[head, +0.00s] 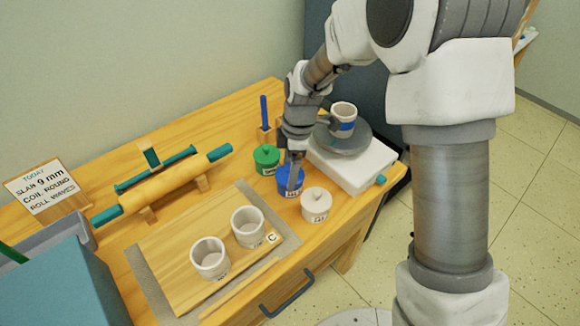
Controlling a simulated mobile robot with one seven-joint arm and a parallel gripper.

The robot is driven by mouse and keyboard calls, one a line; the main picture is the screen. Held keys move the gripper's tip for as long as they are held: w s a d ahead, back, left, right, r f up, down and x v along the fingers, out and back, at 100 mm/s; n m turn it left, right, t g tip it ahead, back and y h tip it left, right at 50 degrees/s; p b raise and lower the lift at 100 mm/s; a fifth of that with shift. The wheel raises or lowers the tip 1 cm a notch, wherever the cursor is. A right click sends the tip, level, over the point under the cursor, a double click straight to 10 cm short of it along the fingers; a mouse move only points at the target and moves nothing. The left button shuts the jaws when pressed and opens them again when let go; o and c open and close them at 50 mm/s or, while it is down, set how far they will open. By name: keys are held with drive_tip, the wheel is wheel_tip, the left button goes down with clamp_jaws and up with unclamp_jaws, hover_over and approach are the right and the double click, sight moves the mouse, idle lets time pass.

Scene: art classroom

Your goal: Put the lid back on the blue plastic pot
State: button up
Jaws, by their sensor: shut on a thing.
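The blue plastic pot (282,184) stands upright on the wooden table, between a green lidded pot (266,159) and a white lidded pot (316,205). My gripper (294,184) points down at the top of the blue pot and is shut on the lid. The fingers and wrist cover much of the pot's top. The lid is hard to tell apart from the pot at this size, so I cannot tell whether it is seated on the rim or just above it.
A turntable (343,141) bearing a banded cup (343,119) stands behind right on a white base. A rolling pin (165,186) on supports is at the left. Two pale cups (210,259) (247,227) stand on a board (165,262) in front.

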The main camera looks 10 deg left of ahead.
drive_tip(key=o, duration=1)
drive_tip(key=shift+r+p, duration=2.45)
drive_tip(key=shift+r, duration=1.1)
clamp_jaws()
